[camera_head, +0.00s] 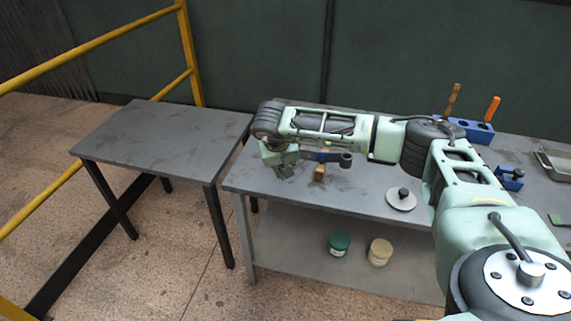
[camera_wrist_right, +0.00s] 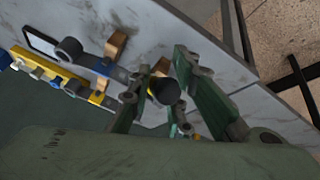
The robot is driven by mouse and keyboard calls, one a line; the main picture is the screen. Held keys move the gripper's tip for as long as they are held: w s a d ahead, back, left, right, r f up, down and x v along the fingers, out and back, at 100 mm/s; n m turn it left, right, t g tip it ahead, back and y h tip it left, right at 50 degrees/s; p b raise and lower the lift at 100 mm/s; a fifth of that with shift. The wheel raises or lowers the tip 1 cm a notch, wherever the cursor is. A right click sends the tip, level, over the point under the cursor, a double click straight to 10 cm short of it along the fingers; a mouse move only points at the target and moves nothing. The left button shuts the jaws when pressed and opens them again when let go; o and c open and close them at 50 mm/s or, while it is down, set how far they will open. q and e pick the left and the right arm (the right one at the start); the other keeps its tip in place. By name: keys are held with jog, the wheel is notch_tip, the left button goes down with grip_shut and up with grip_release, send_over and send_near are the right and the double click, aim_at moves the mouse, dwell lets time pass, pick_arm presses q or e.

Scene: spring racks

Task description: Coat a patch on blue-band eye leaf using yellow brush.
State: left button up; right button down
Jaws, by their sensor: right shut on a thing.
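The right gripper (camera_head: 284,169) is at the left end of the workbench in the head view. In the right wrist view its fingers (camera_wrist_right: 164,76) are shut on the yellow brush (camera_wrist_right: 154,86), seen nearly end-on with a dark round end towards the camera. The blue-band eye leaf (camera_wrist_right: 100,63) lies just left of the fingers, its dark eye (camera_wrist_right: 68,50) at the far end; in the head view the eye (camera_head: 346,160) shows below the forearm. A yellow-band leaf (camera_wrist_right: 60,81) lies beside it. I cannot tell whether the brush touches a leaf. The left gripper is out of view.
Wooden blocks (camera_wrist_right: 115,45) stand by the leaves. A grey disc with a black knob (camera_head: 401,200) lies on the workbench (camera_head: 290,196). A blue holder (camera_head: 474,133) has brown-handled and orange-handled tools. Green (camera_head: 339,243) and cream (camera_head: 379,251) tins stand below. The left table (camera_head: 165,138) is clear.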

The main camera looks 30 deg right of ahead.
jog(key=shift+w+d, duration=0.5)
jog(key=shift+d, duration=0.05)
jog(key=shift+s+d+p, duration=0.5)
jog(key=shift+s+d, duration=1.95)
jog(key=shift+s, duration=0.6)
jog(key=shift+w+a+b, duration=0.4)
jog(key=shift+w+a, duration=0.95)
jog(key=shift+w, duration=0.15)
jog(key=shift+w+a+b, duration=0.35)
jog(key=shift+w+a, duration=0.95)
jog(key=shift+w, duration=0.15)
jog(key=shift+s, duration=0.15)
